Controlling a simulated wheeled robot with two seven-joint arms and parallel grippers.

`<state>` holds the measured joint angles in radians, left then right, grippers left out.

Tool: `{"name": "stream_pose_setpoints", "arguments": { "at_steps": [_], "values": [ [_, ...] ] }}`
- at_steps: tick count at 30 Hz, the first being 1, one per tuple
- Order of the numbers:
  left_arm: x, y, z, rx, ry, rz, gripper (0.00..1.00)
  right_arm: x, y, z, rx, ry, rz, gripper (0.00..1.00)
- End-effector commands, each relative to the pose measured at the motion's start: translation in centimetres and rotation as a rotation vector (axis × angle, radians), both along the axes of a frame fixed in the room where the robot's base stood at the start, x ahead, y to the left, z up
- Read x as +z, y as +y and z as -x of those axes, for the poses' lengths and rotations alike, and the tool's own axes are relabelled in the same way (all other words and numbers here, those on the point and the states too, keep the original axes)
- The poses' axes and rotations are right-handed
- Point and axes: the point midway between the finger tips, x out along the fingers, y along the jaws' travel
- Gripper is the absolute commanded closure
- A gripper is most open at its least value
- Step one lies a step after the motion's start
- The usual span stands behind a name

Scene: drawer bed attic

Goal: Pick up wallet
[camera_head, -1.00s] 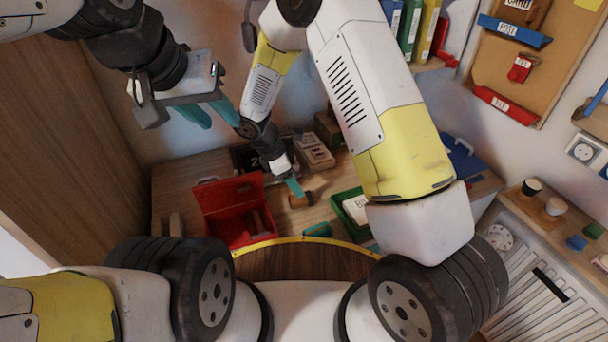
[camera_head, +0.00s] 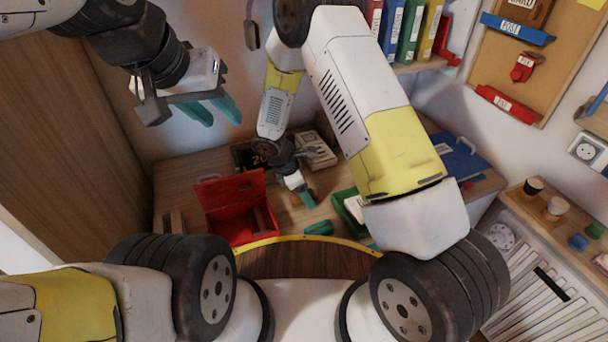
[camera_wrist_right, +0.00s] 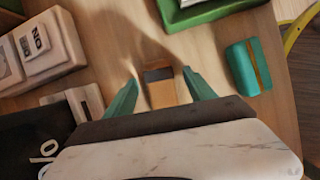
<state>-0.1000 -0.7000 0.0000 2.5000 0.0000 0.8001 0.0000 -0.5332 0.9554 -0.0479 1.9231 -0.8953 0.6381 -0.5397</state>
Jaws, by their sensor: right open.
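A small tan-brown block with a dark grey end (camera_wrist_right: 158,90) lies on the desk between my right gripper's fingertips in the right wrist view; it may be the wallet, but I cannot tell for sure. My right gripper (camera_wrist_right: 160,79) is open, one teal finger on each side of the block, with a gap on both sides. In the head view my right gripper (camera_head: 307,198) points down at the desk and mostly hides the block. A teal piece with a brown band (camera_wrist_right: 248,67) lies apart to the right. My left gripper (camera_head: 212,109) is open, empty and raised at upper left.
A red open box (camera_head: 228,228) stands left of the right gripper. A green tray (camera_head: 343,200) is close on its right. A pale device with labelled keys (camera_wrist_right: 45,50) lies beside it. A blue case (camera_head: 460,158) is at the back right.

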Motion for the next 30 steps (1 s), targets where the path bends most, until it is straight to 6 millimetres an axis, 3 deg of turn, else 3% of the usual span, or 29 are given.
{"name": "stream_pose_setpoints", "arguments": {
  "at_steps": [17,20,27,30],
  "values": [
    [0.00,0.00,0.00,0.000,0.000,0.000,0.64,-0.46,0.01,0.00,0.000,0.000,0.000,0.36],
    [0.00,0.00,0.00,0.000,0.000,0.000,0.64,-0.46,0.01,0.00,0.000,0.000,0.000,0.52],
    [0.00,0.00,0.00,0.000,0.000,0.000,0.64,-0.45,0.01,-0.01,0.000,0.000,0.000,0.99],
    [0.00,0.00,0.00,0.000,0.000,0.000,0.64,-0.44,0.02,-0.01,0.000,0.000,0.000,1.00]
  ]
}}
